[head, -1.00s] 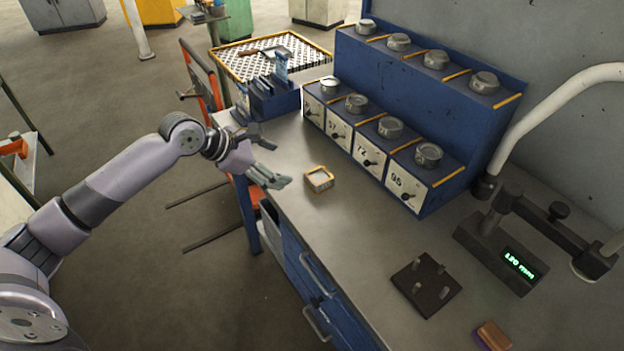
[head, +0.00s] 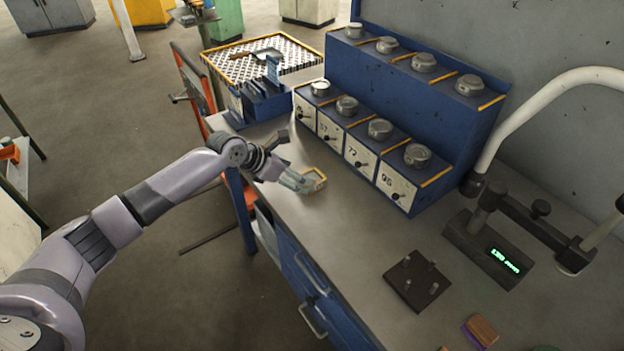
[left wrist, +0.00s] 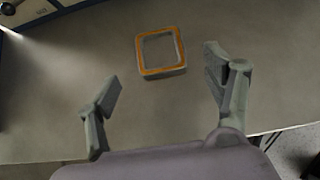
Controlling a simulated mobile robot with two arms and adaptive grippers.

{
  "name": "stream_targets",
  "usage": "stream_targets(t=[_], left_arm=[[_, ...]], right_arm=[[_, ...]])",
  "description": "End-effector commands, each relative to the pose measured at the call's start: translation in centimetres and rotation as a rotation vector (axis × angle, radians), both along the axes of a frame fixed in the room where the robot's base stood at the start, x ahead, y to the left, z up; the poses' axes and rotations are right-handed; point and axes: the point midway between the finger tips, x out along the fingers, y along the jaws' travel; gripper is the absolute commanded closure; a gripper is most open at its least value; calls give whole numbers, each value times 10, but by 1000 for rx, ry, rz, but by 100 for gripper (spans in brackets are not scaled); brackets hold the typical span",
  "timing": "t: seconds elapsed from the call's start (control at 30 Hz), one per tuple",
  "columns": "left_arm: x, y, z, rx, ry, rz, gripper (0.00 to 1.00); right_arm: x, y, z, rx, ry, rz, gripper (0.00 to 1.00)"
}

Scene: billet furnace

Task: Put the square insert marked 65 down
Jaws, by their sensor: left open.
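The square insert (head: 317,174) is a small hollow square with an orange top edge and grey sides. It lies flat on the grey bench top (head: 335,235), apart from the blue shelf unit. Its marking cannot be read. My left gripper (head: 290,162) is open and low over the bench beside the insert, and one finger partly hides it in the head view. In the left wrist view the insert (left wrist: 162,71) lies ahead of the spread fingers (left wrist: 165,90), with nothing between them. My right gripper is out of view.
A blue stepped shelf unit (head: 430,110) with numbered fronts and round metal pieces stands behind the insert. A dark pegged plate (head: 417,281) and a gauge with green digits (head: 490,250) are to the right. A patterned tray (head: 262,58) is at the back left. The bench's middle is clear.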

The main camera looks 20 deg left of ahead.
Motion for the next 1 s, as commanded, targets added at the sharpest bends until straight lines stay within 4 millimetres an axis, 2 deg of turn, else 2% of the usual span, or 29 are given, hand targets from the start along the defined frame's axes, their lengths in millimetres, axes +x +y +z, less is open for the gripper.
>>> stream_targets(t=[0.27, 0.5, 0.8, 1.0], left_arm=[[15, -13, -11, 0, -1, -1, 25], [32, -26, -32, -1, -2, 1, 25], [34, -28, -36, 1, -2, 0, 25], [34, -27, -36, 0, -1, 1, 37]], right_arm=[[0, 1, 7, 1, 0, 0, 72], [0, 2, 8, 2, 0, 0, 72], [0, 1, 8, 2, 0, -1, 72], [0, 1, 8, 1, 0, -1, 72]])
